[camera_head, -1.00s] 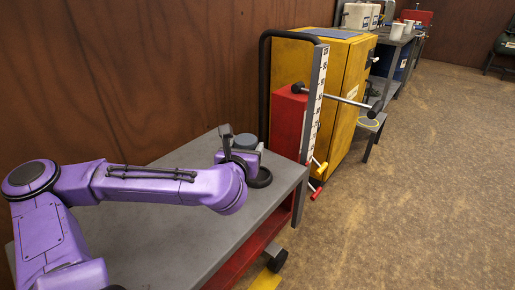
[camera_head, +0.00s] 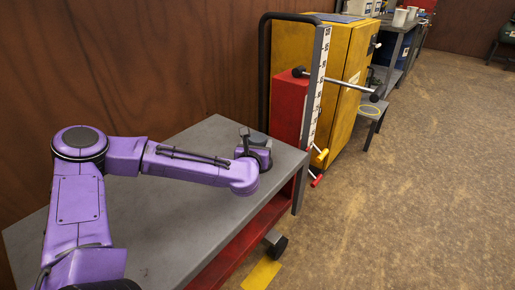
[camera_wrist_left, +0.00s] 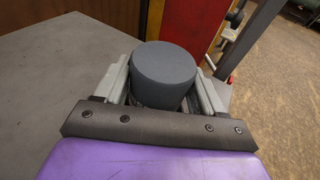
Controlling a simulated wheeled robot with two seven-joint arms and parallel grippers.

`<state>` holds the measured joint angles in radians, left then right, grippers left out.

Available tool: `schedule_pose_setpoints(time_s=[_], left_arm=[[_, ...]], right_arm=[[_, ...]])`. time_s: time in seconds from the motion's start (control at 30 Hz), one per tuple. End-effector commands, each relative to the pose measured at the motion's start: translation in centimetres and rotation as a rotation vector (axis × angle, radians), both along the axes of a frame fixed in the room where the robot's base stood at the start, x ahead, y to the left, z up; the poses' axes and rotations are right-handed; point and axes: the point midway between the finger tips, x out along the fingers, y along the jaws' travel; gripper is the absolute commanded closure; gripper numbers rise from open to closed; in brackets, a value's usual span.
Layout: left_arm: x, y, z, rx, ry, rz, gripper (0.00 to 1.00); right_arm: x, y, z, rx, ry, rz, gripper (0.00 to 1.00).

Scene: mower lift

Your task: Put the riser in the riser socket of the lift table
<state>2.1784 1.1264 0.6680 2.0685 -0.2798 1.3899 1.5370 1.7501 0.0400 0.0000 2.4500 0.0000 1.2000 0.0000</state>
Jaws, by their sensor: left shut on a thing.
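The riser, a dark grey round block (camera_wrist_left: 163,75), sits between the two pale fingers of my left gripper in the left wrist view. My left gripper (camera_head: 254,143) is shut on it, over the far right end of the grey lift table top (camera_head: 190,215). In the head view the riser is mostly hidden by my gripper and wrist. I cannot tell whether its base touches the table top. No riser socket shows clearly. My right gripper is not in view.
Beyond the table's far end stand a red box (camera_head: 289,105), an upright scale post (camera_head: 317,90) with a crossbar, and a yellow cabinet (camera_head: 349,80). A brown wall (camera_head: 130,60) runs along the left. The floor at right is open.

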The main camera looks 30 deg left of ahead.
Motion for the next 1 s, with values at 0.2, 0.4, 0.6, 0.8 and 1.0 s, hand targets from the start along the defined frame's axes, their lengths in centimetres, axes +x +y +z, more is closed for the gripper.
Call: schedule_pose_setpoints(time_s=[0.2, 0.4, 0.6, 0.8, 1.0], left_arm=[[0.0, 0.0, 0.0, -0.001, -0.006, 0.0, 0.74], [0.0, 0.0, -0.5, -0.001, -0.004, 0.0, 0.24], [0.0, 0.0, -0.5, -0.001, -0.004, 0.0, 0.05], [0.0, 0.0, 0.1, -0.001, -0.004, 0.0, 0.05], [-3.6, -1.6, 0.9, -0.005, -0.003, -0.002, 0.05]], right_arm=[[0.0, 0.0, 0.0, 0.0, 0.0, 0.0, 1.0], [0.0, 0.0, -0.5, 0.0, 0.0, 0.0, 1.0], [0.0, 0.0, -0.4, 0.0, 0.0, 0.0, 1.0], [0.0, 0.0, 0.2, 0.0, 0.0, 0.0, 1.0], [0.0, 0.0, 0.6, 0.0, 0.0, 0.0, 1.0]])
